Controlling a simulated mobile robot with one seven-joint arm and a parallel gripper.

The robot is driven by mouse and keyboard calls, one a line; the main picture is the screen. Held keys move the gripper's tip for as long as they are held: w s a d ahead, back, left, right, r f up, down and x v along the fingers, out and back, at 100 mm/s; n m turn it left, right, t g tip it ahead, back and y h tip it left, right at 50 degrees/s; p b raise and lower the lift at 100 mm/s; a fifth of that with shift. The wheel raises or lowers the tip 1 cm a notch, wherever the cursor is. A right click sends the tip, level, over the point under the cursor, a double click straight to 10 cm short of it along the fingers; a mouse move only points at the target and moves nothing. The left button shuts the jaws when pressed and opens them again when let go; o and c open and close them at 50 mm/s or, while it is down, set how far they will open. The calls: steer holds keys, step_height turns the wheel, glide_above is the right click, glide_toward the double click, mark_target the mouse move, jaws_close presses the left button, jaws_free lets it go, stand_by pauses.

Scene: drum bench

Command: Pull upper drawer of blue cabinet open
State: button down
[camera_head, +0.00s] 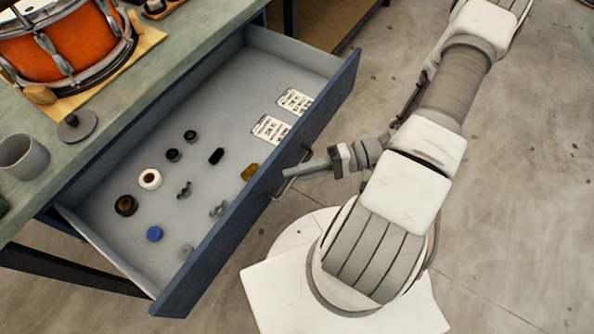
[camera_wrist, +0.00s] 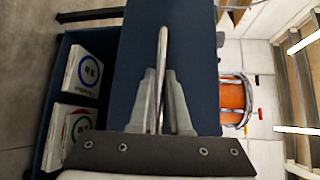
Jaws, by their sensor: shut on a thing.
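The upper drawer (camera_head: 215,112) of the blue cabinet stands well open in the head view, showing its grey interior. Its dark blue front (camera_head: 325,107) faces my arm and also fills the middle of the wrist view (camera_wrist: 205,50). A metal bar handle (camera_head: 277,191) is on that front. My gripper (camera_head: 290,172) is at the handle, outside the drawer. In the wrist view my gripper (camera_wrist: 162,82) has one finger on each side of the handle (camera_wrist: 163,45) and is shut on it. The fingers hide part of the bar.
Several small parts lie in the drawer, including a blue cap (camera_head: 154,233), a white ring (camera_head: 149,179) and printed cards (camera_head: 271,129). On the bench (camera_head: 105,82) are an orange drum (camera_head: 50,50) and a grey cup (camera_head: 22,156). Floor (camera_head: 500,190) right of my arm is clear.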

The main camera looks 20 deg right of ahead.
steer(key=c, duration=0.9)
jaws_free()
steer(key=p+v, duration=0.2)
steer(key=v, duration=1.5)
steer(key=shift+s+d+r, duration=0.1)
steer(key=shift+d+r, duration=0.05)
steer(key=shift+d, duration=0.05)
